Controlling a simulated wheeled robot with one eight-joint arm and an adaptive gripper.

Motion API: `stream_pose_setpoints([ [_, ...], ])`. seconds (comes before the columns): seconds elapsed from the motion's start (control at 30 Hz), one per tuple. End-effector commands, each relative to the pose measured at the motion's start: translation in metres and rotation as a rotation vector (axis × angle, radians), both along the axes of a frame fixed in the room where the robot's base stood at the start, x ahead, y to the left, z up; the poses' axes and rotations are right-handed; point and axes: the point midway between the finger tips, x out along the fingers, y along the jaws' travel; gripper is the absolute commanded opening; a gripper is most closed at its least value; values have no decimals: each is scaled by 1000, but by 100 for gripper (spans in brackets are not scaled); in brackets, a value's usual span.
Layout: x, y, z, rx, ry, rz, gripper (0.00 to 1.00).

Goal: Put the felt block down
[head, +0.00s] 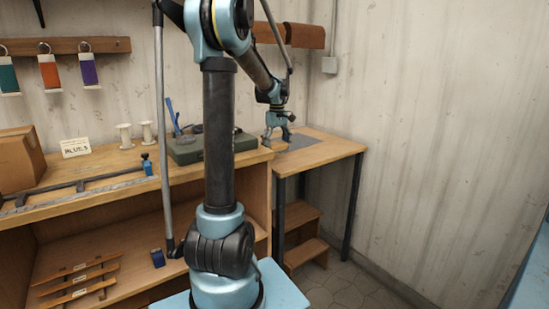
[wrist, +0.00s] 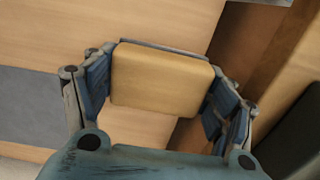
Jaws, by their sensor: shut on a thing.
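The felt block (wrist: 162,82) is a tan, rounded-edged slab in the wrist view. It sits between the two blue fingers of my gripper (wrist: 163,90), which is shut on it. In the head view my gripper (head: 279,136) is low over the small wooden table (head: 335,147) at the right, near the grey mat (head: 300,142). The block is too small to make out there. In the wrist view the grey mat (wrist: 30,105) lies to the left of the block. I cannot tell whether the block touches the tabletop.
A green box (head: 205,148) stands on the long bench (head: 110,165), just left of my gripper. Two white spools (head: 135,134) and a label card (head: 75,147) are farther left. Wooden steps (head: 305,240) stand under the small table. Its right part is clear.

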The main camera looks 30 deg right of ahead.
Motion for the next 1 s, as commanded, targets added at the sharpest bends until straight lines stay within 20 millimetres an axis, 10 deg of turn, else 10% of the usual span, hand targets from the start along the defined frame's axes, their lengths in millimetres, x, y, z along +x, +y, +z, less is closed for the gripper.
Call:
stream_pose_setpoints([
  [0.77,1,2,-46,0,0,3,47],
  [0.8,1,2,-46,0,0,3,79],
  [1.0,1,2,-46,0,0,3,97],
])
